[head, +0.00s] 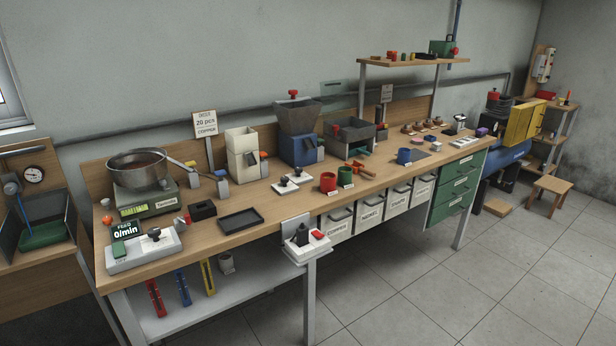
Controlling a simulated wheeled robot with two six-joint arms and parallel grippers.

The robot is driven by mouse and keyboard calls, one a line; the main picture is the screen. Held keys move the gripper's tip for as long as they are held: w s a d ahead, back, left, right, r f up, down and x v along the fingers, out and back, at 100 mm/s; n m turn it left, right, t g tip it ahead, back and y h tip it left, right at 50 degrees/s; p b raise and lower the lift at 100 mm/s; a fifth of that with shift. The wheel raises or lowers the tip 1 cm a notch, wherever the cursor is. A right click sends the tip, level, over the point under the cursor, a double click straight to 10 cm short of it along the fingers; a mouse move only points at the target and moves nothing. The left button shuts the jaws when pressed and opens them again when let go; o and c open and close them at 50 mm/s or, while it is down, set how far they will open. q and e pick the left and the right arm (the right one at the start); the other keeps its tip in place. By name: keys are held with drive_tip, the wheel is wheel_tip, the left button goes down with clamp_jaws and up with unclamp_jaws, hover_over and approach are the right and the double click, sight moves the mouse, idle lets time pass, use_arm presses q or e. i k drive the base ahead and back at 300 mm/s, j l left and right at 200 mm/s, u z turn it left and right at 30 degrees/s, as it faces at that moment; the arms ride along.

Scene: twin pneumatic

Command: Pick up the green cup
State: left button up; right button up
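The green cup (345,176) stands upright near the front edge of the wooden workbench (262,216). A red cup (328,182) stands close beside it on the left. A small orange-red item (366,172) lies just to its right. A blue cup (404,156) stands farther right on the bench. Neither of my grippers shows in the head view.
Bins with white labelled fronts (368,212) hang under the bench edge below the cups. A dark tray (241,220) and a scale with a metal pan (139,170) are on the left. Hoppers (298,120) stand behind. The grey tiled floor (440,290) in front is clear.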

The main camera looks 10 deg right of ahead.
sight(345, 177)
drive_tip(key=i+l+u, duration=0.25)
drive_tip(key=l, duration=0.45)
drive_tip(key=i+l+u, duration=0.1)
drive_tip(key=l+u, duration=0.2)
drive_tip(key=l, duration=0.35)
drive_tip(key=l+u, duration=0.25)
drive_tip(key=l, duration=0.5)
drive_tip(key=i, duration=0.05)
